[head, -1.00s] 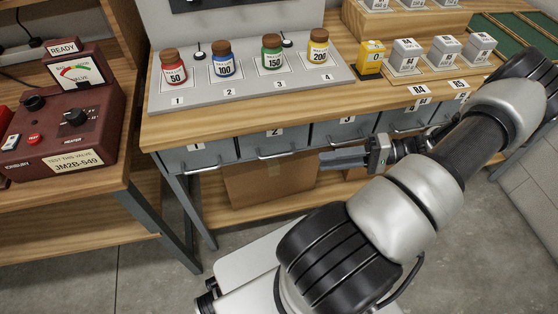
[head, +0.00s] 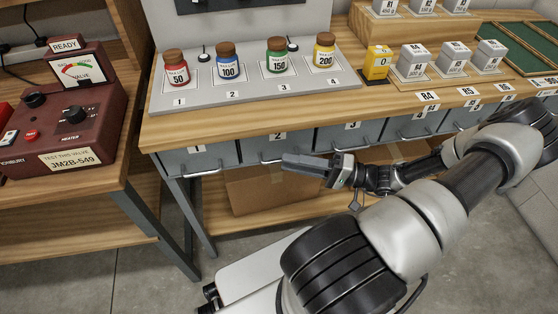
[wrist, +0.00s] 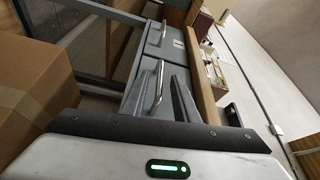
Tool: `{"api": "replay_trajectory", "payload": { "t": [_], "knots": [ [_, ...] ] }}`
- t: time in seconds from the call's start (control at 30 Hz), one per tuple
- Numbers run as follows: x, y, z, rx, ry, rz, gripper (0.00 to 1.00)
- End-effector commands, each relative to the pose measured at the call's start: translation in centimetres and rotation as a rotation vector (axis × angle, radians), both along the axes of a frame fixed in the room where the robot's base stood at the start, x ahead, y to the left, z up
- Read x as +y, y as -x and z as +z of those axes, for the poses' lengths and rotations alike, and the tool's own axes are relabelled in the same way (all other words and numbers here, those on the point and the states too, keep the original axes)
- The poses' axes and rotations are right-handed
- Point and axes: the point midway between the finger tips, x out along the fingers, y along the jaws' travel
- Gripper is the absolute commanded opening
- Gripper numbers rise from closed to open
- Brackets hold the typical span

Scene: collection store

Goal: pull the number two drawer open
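The number two drawer (head: 252,148) is a grey front under the bench top, with a "2" label above it. It looks flush with its neighbours. Its silver bar handle (head: 268,161) shows just left of my fingertips. My gripper (head: 290,162) points left in front of this drawer, at about handle height.
The number one drawer (head: 190,160) is to the left, and the number three drawer (head: 340,137) to the right. A cardboard box (head: 265,190) stands on the shelf below. Labelled jars (head: 228,66) stand on the bench. A red-brown valve tester (head: 75,115) is at the left.

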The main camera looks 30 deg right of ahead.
Motion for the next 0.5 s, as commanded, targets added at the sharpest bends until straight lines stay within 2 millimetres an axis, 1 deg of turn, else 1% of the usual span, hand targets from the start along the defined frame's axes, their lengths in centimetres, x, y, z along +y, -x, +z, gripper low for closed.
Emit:
{"api": "replay_trajectory", "payload": {
  "t": [0.03, 0.1, 0.2, 0.33, 0.5],
  "knots": [
    [0.8, -0.5, 0.0, 0.001, -0.002, 0.002, 0.27],
    [1.7, -1.2, 0.1, 0.000, -0.002, 0.002, 0.27],
    [2.5, -1.9, 0.2, 0.000, -0.001, 0.001, 0.27],
    [3.1, -2.4, 0.3, 0.001, 0.000, 0.001, 0.27],
    [3.3, -2.5, 0.3, 0.001, -0.001, 0.000, 0.27]
  ]
}}
